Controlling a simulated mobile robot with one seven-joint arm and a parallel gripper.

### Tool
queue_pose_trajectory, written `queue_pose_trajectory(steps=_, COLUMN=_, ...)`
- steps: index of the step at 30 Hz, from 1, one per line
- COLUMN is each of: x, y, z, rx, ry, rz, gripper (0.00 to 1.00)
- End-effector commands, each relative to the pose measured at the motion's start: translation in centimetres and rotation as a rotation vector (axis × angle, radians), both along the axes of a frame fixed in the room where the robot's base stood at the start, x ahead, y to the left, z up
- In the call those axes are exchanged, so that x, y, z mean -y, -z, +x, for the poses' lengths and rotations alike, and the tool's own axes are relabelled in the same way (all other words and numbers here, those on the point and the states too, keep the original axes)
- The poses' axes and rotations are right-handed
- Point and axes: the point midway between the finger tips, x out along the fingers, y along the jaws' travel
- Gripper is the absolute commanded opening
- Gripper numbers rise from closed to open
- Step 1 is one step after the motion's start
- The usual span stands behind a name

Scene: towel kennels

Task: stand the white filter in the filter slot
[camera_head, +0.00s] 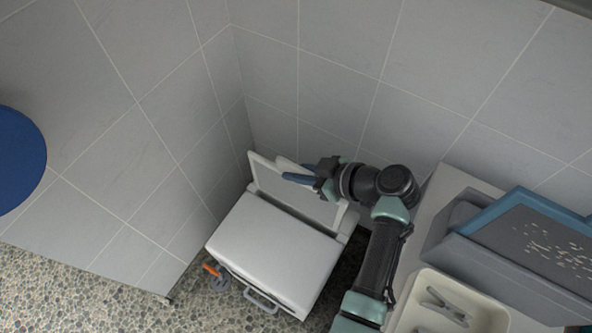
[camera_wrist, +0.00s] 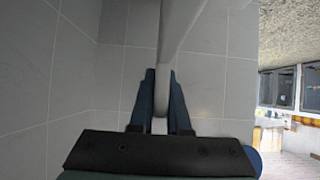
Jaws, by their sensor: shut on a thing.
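The white filter (camera_head: 268,180), a flat panel with a pale frame and a grey face, is tilted up at the back of a white box-shaped machine (camera_head: 270,252). My gripper (camera_head: 290,178) is shut on the filter's upper frame edge, its blue fingers either side of it. In the wrist view, my gripper (camera_wrist: 161,100) holds the white frame (camera_wrist: 180,25) between its fingers. The filter's lower edge meets the machine's rear edge from this angle. The filter slot is hidden, so I cannot tell whether the filter is in it.
Tiled walls meet in a corner close behind the machine. On the right, a counter carries a cream tray (camera_head: 430,315) with a grey clip-like item (camera_head: 445,306) and a blue-framed grey panel (camera_head: 535,240). An orange-handled item (camera_head: 215,276) lies by the machine on the pebbled floor.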

Motion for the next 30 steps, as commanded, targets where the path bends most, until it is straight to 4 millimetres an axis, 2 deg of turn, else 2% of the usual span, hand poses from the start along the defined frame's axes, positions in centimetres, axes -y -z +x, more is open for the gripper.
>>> queue_pose_trajectory(steps=17, x=-0.1, y=0.0, z=0.0, rx=0.002, ry=0.000, rz=0.000, gripper=0.00)
queue_pose_trajectory(steps=30, x=-0.1, y=2.4, z=0.0, rx=0.001, ry=0.001, rz=0.001, gripper=0.00)
